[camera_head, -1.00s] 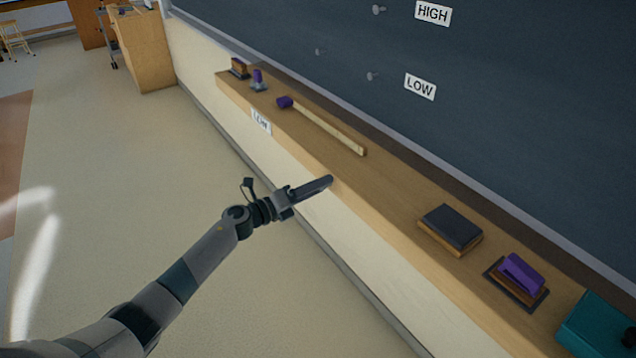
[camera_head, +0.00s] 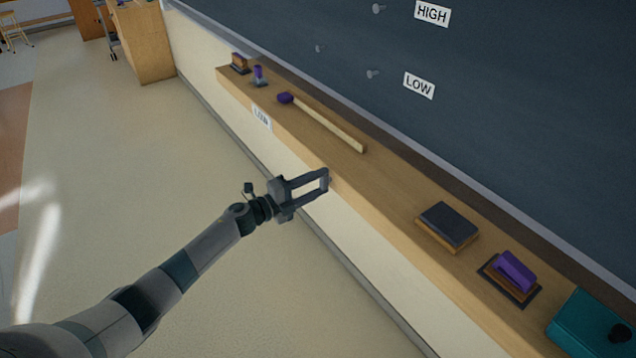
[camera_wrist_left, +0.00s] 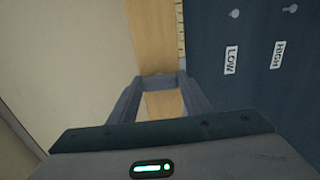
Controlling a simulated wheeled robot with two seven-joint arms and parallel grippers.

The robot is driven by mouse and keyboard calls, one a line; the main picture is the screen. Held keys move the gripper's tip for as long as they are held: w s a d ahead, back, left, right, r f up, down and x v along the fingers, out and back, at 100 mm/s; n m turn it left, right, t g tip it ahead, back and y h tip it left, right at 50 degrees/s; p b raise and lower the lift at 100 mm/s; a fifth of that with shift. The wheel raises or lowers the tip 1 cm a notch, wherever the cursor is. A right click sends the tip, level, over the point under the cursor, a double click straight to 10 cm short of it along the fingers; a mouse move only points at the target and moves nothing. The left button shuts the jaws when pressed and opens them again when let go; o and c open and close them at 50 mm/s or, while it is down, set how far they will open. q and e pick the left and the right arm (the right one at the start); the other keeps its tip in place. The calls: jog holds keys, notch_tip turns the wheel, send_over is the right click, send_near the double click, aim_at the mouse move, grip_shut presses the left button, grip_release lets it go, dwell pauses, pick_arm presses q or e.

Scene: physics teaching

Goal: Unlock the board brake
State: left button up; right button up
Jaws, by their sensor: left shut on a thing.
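My left gripper (camera_head: 325,180) is at the front edge of the wooden ledge (camera_head: 385,190) below the board, near its middle. Its two fingers stand apart along their length, and a grey piece spans their tips. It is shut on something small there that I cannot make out. In the left wrist view the gripper (camera_wrist_left: 160,82) shows the same closed loop, with the ledge behind it. No part is clearly recognisable as a brake. A teal box (camera_head: 585,322) with a dark knob (camera_head: 621,334) stands at the ledge's right end. My right gripper is not in view.
A purple-tipped wooden stick (camera_head: 330,129), a dark eraser block (camera_head: 447,224) and a purple-handled eraser (camera_head: 514,271) lie on the ledge. Pegs and the labels HIGH (camera_head: 432,13) and LOW (camera_head: 419,85) are on the dark board (camera_head: 530,110).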

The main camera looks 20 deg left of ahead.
pick_arm(q)
jog(key=o, duration=1)
jog(key=shift+o, duration=0.2)
jog(key=shift+a, duration=0.1)
jog(key=shift+s+a+f, duration=0.1)
jog(key=shift+s+a, duration=0.15)
jog(key=shift+s, duration=0.15)
jog(key=b+v, duration=0.5)
jog(key=v, duration=1.1)
jog(key=shift+a, duration=0.2)
jog(key=shift+s, duration=0.15)
